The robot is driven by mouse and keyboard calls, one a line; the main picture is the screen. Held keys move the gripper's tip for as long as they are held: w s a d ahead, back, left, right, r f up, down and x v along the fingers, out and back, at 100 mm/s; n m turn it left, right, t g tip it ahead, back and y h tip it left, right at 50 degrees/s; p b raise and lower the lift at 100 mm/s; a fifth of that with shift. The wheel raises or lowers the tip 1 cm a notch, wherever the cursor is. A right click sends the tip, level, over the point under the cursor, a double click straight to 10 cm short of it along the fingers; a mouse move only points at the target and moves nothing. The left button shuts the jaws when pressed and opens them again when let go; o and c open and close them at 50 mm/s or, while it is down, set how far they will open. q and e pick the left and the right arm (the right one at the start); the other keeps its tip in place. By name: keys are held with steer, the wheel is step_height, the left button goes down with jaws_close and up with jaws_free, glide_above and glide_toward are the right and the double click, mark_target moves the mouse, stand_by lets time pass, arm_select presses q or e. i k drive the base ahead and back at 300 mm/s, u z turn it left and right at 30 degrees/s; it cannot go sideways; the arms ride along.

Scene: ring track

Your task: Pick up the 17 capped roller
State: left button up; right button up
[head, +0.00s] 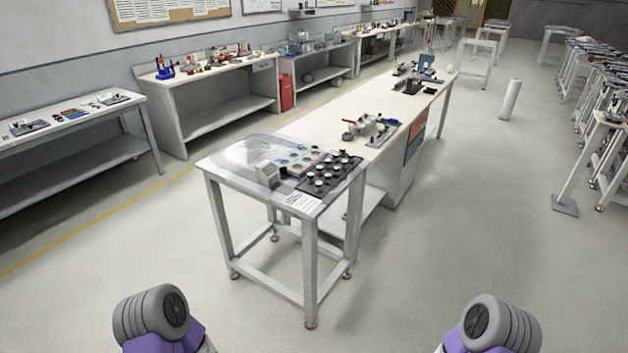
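A small grey table (214,170) stands ahead of me in the head view. On its right part lies a dark tray (312,197) with several small, round, light-topped pieces. These pieces may be capped rollers, but they are too small for me to read a 17 on any. A board with green round spots (283,162) lies behind the tray, and a small grey box-shaped device (267,173) stands left of it. A white printed card (302,201) lies at the front edge. Parts of both my arms show at the bottom, far from the table; neither gripper is visible.
A long white workbench (402,129) with tools adjoins the table behind. Side benches (207,80) line the left wall. A white cylinder (510,99) stands on the floor at right. More tables stand along the right edge. The floor before the small table is clear.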

mark_target(319, 170)
steer(key=u, duration=0.8)
steer(key=i, duration=0.7)
steer(key=u, duration=0.65)
steer(key=i, duration=0.95)
steer(key=z, duration=0.4)
